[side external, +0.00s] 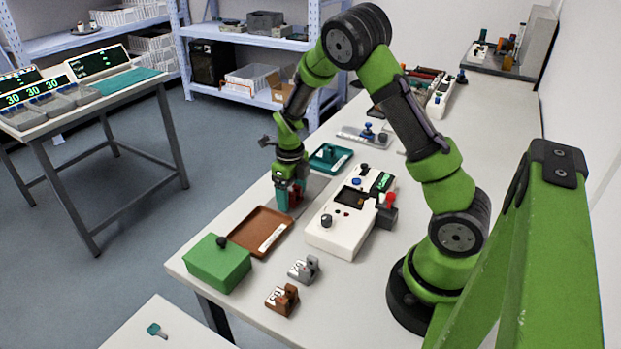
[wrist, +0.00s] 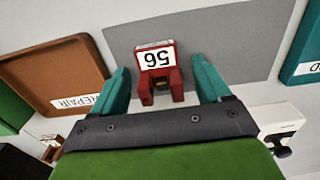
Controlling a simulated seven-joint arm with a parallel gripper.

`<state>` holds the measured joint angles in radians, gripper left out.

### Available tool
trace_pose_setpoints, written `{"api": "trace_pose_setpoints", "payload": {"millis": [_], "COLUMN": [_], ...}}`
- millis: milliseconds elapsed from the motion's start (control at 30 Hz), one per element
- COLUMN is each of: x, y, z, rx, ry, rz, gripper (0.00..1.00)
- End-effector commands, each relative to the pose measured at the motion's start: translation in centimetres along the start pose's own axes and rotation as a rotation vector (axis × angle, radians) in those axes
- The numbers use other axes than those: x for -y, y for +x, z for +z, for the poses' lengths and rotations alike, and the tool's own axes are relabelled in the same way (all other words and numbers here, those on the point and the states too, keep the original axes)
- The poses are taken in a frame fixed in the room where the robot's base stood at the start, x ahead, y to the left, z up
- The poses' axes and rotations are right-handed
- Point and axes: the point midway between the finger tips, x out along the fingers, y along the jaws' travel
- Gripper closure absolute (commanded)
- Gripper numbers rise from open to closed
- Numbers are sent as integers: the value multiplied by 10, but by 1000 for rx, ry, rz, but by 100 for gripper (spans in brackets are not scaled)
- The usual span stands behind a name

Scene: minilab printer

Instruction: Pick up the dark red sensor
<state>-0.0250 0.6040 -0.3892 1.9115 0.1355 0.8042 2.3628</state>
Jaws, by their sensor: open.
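The dark red sensor (wrist: 175,84) has a white label with dark digits and a forked lower part. It stands on a grey pad (wrist: 240,45) in the wrist view. My gripper (wrist: 160,68) is open, with one teal finger on each side of the sensor and a visible gap on both sides. In the side view my gripper (side external: 289,198) points down at the pad, low over the table, between the brown tray and the teal tray. The sensor is mostly hidden there by the fingers.
The brown tray labelled REPAIR (side external: 260,232) and a green box (side external: 217,263) are near the front. A teal tray (side external: 330,158) lies behind my gripper. A white device (side external: 349,215) stands close on the right. Grey (side external: 304,268) and brown (side external: 282,299) sensors sit in front.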

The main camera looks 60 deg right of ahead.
Motion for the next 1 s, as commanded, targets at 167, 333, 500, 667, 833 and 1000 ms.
{"api": "trace_pose_setpoints", "payload": {"millis": [167,333,500,667,833,1000], "x": [0,0,0,0,0,-1], "y": [0,0,-1,-1,-9,-41], "z": [0,0,0,0,1,2], "rx": [0,0,0,0,3,7], "ry": [0,-1,-1,-1,-2,-4], "rz": [0,0,0,0,-1,-1], "gripper": [26,52,79,79,79,79]}}
